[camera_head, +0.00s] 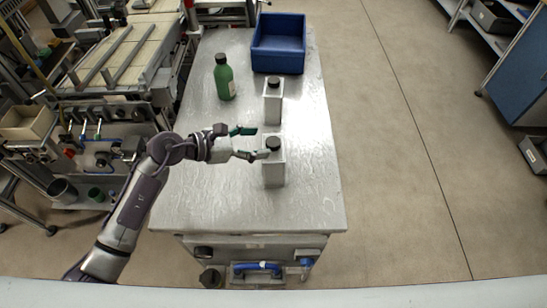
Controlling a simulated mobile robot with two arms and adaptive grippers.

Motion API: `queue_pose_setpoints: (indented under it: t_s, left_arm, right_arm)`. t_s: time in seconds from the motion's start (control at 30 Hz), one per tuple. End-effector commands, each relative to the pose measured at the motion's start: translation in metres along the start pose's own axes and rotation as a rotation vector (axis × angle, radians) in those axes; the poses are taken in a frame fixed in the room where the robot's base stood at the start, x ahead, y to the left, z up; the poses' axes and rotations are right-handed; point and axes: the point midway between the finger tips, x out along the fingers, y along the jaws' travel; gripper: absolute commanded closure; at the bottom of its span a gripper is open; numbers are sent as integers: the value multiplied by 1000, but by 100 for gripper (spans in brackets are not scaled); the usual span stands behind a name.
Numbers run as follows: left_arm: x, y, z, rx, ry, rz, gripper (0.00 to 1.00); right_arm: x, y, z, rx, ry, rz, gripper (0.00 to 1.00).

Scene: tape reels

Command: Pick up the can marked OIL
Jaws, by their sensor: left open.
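Two pale rectangular cans with dark caps stand upright on the metal table (210,205). The near can (273,172) is towards the table's front, and the far can (272,105) is behind it. No marking is readable on either, so I cannot tell which says OIL. My left gripper (250,143) is open and empty, just left of the near can's top. One fingertip overlaps the near can by its cap in the picture; I cannot tell whether it touches. My right gripper is not in view.
A green bottle (225,82) stands at the back left of the table. A blue bin (279,60) sits at the back right. The table's front is clear. A machine (115,115) stands close to its left; open floor (400,180) lies to its right.

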Motion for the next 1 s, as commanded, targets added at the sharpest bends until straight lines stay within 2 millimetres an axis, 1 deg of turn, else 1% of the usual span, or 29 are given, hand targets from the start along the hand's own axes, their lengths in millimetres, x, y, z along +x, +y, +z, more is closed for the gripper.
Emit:
queue_pose_setpoints:
  t_s: [0.07, 0.23, 0.33, 0.47, 0.63, 0.67, 1.0]
  left_arm:
    - [6, -1, 3, -3, -3, -2, 32]
    - [32, -3, 6, -7, -4, -3, 32]
    - [45, -2, 3, -5, -3, -2, 32]
    - [52, -2, 1, -2, -2, -1, 32]
    - [52, -2, 0, -1, -2, -1, 32]
    - [52, -2, 0, -1, -2, 0, 33]
    - [52, -2, 0, -1, -2, 0, 90]
  right_arm:
    - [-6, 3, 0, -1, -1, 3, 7]
    - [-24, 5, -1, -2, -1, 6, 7]
    - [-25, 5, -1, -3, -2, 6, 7]
    - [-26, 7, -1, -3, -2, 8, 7]
    - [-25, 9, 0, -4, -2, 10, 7]
    - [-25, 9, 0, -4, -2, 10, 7]
    - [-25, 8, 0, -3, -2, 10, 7]
